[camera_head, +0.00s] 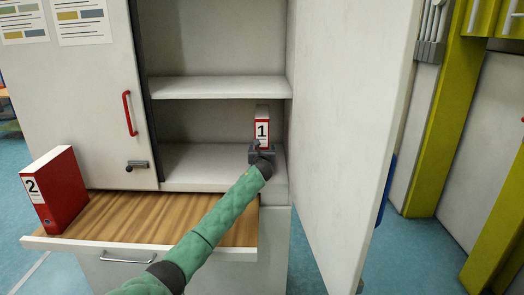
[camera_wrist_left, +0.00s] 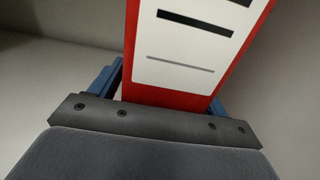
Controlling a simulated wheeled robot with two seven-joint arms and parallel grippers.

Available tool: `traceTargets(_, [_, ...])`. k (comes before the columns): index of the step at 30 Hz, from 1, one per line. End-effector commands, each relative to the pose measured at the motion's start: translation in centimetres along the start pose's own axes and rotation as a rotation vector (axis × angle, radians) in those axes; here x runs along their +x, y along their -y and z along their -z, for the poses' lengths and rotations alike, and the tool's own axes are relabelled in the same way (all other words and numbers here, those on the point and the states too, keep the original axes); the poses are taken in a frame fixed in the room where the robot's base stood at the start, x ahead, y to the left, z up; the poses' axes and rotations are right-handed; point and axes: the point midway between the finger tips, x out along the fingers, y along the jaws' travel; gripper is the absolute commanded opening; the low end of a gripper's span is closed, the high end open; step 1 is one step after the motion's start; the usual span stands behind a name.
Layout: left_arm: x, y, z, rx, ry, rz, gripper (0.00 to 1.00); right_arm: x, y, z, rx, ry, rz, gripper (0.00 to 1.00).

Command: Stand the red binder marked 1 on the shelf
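The red binder marked 1 (camera_head: 262,130) is upright inside the cabinet, in the compartment below the middle shelf board, near its right wall. Its white label faces out; the wrist view shows the lower part of the red binder's spine (camera_wrist_left: 185,50) close up. My left gripper (camera_head: 262,152) is at the low front of the binder, with blue fingers (camera_wrist_left: 160,90) on both sides of the spine. It looks shut on the binder. The gripper hides the binder's base, so I cannot tell whether it touches the compartment floor (camera_head: 200,165). My right gripper is not in view.
The red binder marked 2 (camera_head: 62,190) stands at the left end of the pulled-out wooden board (camera_head: 130,215). The open cabinet door (camera_head: 345,120) stands to the right of the compartment. The middle shelf board (camera_head: 215,87) lies above. The compartment's left part is clear.

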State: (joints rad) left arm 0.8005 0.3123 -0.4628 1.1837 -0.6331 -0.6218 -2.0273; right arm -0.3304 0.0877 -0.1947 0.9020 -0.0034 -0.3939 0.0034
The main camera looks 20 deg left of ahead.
Motion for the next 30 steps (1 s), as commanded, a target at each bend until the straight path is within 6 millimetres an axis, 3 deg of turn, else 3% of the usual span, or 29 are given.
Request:
traceTargets(11, [-1.2,-0.1,0.1,0.000,0.002,0.000,0.76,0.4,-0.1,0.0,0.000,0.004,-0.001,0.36])
traceTargets(14, [-2.6,-0.1,0.2,0.001,0.001,0.001,0.76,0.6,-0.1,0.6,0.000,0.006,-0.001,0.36])
traceTargets(19, [-5.6,0.0,0.2,0.001,0.002,0.002,0.76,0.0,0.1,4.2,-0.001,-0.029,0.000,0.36])
traceTargets(30, [-11.1,0.0,0.1,0.000,0.000,0.001,0.76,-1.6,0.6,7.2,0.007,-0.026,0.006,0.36])
